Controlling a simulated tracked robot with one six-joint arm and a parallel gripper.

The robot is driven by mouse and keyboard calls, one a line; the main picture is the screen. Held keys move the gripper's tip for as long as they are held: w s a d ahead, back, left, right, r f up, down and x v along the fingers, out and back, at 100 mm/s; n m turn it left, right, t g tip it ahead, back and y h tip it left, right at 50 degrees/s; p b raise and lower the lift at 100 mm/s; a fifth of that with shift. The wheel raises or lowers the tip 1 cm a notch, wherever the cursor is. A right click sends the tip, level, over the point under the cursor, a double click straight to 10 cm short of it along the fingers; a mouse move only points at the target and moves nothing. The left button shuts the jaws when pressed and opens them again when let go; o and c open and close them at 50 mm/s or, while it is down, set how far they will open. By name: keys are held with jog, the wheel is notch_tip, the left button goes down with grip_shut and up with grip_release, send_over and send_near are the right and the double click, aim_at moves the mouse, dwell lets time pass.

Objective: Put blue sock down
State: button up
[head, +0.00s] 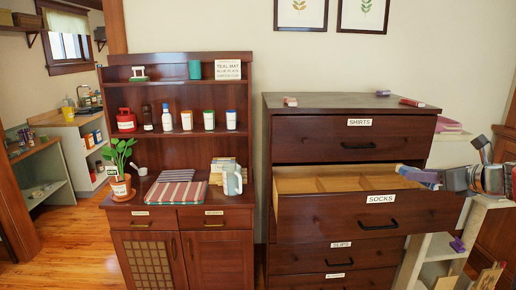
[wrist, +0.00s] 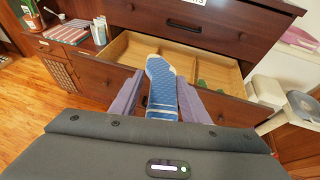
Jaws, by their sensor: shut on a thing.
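A blue sock with a pale pattern (wrist: 161,78) is held between the two purple-grey fingers of my gripper (wrist: 160,98) in the wrist view. The sock's far end sticks out past the fingertips, over the open drawer. In the head view my gripper (head: 428,178) comes in from the right, at the right end of the drawer labelled SOCKS (head: 381,198). This drawer is pulled out and has wooden dividers (head: 322,184). Something green (wrist: 204,86) shows in its right part in the wrist view. I cannot tell whether the sock touches the drawer.
The SHIRTS drawer (head: 345,141) above is shut, as is the SLIPS drawer (head: 330,255) below. Small items lie on the dresser top (head: 335,101). A hutch (head: 180,70) with jars, a plant and a striped cloth stands left. A pale shelf unit (head: 436,248) stands right.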

jog(key=s+a+f, duration=0.2)
jog(key=a+f, duration=1)
jog(key=f, duration=0.1)
jog(key=s+a+f+y, duration=0.1)
jog(key=s+a+f, duration=0.2)
jog(key=a+f, duration=1)
jog(key=shift+s+f+n, duration=0.3)
jog(key=shift+f+n, duration=0.1)
jog(key=shift+f, duration=0.05)
jog(key=a, duration=0.7)
